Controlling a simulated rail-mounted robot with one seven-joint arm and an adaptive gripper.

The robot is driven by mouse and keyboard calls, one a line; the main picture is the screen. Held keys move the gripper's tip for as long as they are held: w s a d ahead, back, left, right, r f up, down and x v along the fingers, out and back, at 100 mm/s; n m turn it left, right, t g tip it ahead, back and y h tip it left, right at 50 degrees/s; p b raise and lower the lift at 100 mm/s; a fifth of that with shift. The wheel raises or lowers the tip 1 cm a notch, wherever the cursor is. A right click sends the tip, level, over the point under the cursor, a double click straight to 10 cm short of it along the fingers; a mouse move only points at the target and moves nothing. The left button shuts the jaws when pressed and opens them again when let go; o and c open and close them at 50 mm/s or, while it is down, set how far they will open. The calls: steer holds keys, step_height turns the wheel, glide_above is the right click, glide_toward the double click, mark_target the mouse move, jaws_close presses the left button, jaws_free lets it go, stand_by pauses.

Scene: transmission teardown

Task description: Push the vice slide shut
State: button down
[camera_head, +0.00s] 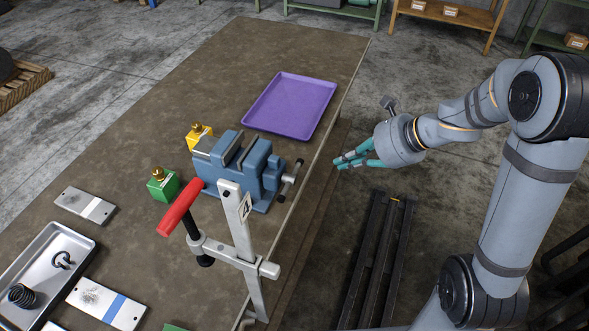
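The blue vice (258,173) stands near the right edge of the brown table (215,105). A gap shows between its jaws, and its handle (291,180) sits at the right end by the table edge. My gripper (338,162) hangs to the right of the vice, past the table edge, with its teal fingers pointing left. It appears apart from the vice and holds nothing that I can see. The fingers are small and seen from the side, so I cannot tell how far they are open.
A clamp with a red handle (180,207) stands in front of the vice. A purple tray (291,105) lies behind it. A yellow block (199,137) and a green block (162,186) stand to its left. A metal tray (83,243) with small parts lies at lower left.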

mark_target(283, 176)
steer(key=a+f, duration=0.2)
steer(key=a, duration=0.1)
steer(key=a+f+n, duration=0.1)
steer(key=a+f, duration=0.1)
steer(key=a+f+n, duration=0.1)
steer(key=a+f, duration=0.1)
steer(key=a, duration=0.1)
steer(key=shift+w+a+f+g+y+b, duration=0.3)
steer(key=shift+w+f+g+y+b, duration=0.05)
steer(key=shift+f+g+y, duration=0.05)
steer(key=shift+w+a+r+p, duration=0.2)
steer(key=shift+w+a+p, duration=0.1)
steer(key=shift+a+p, duration=0.15)
steer(key=shift+w+a+r+p, duration=0.15)
steer(key=shift+w+a+p, duration=0.15)
steer(key=shift+a, duration=0.25)
steer(key=shift+w+a+f, duration=0.15)
steer(key=shift+w+a, duration=0.05)
steer(key=shift+a, duration=0.45)
steer(key=shift+w, duration=0.1)
